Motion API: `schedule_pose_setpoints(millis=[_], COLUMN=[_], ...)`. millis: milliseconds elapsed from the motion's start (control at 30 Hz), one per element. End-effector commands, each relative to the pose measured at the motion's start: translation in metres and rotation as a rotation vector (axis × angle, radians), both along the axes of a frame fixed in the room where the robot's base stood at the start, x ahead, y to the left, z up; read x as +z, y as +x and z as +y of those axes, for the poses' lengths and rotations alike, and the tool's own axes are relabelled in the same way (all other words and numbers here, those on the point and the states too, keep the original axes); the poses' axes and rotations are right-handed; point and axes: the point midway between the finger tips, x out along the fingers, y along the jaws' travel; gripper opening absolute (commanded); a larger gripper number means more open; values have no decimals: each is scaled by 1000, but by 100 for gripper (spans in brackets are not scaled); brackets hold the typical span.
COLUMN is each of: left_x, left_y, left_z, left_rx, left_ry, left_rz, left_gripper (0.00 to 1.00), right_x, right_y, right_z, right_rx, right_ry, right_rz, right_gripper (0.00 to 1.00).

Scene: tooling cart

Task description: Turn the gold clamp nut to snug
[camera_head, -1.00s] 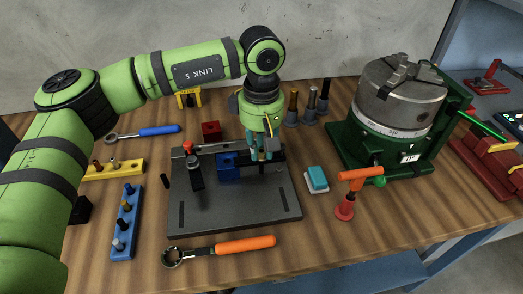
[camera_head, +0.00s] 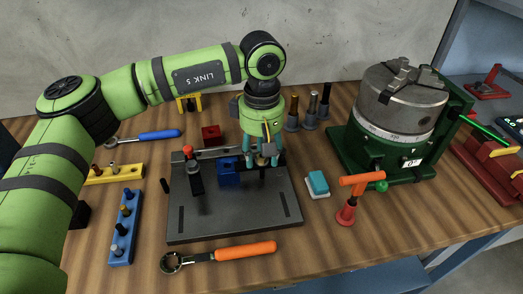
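My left gripper (camera_head: 262,160) points down over the right rear part of the dark fixture plate (camera_head: 235,215). Its two teal fingers stand apart with a gap between them. A small brownish-gold piece shows low in this gap and is probably the gold clamp nut (camera_head: 262,159). It is mostly hidden by the gripper, and I cannot tell whether the fingers touch it. A blue block (camera_head: 229,175) sits on the plate just left of the fingers. A dark clamp with a red top (camera_head: 193,172) stands further left. My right gripper is not in view.
An orange-handled ring wrench (camera_head: 220,255) lies in front of the plate. A teal-topped block (camera_head: 318,183) and an orange-red T-handle tool (camera_head: 350,196) stand to the right. A green-based chuck (camera_head: 395,120) is at the back right. Several dark posts (camera_head: 310,110) stand behind.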

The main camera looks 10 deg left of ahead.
Motion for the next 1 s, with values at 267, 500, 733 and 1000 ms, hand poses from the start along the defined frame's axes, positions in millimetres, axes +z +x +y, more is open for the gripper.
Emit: schedule_pose_setpoints(millis=[267,500,733,1000], left_x=[21,73,110,120], left_y=[1,1,1,1], left_z=[-1,-1,0,0], left_rx=[0,0,0,0], left_ry=[-3,-2,-1,0], left_rz=[-4,-5,-1,0], left_gripper=[46,46,46,46], right_x=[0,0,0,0], right_y=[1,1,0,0], right_z=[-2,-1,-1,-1], right_rx=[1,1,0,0], right_ry=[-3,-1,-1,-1], right_rz=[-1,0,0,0], right_gripper=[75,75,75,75])
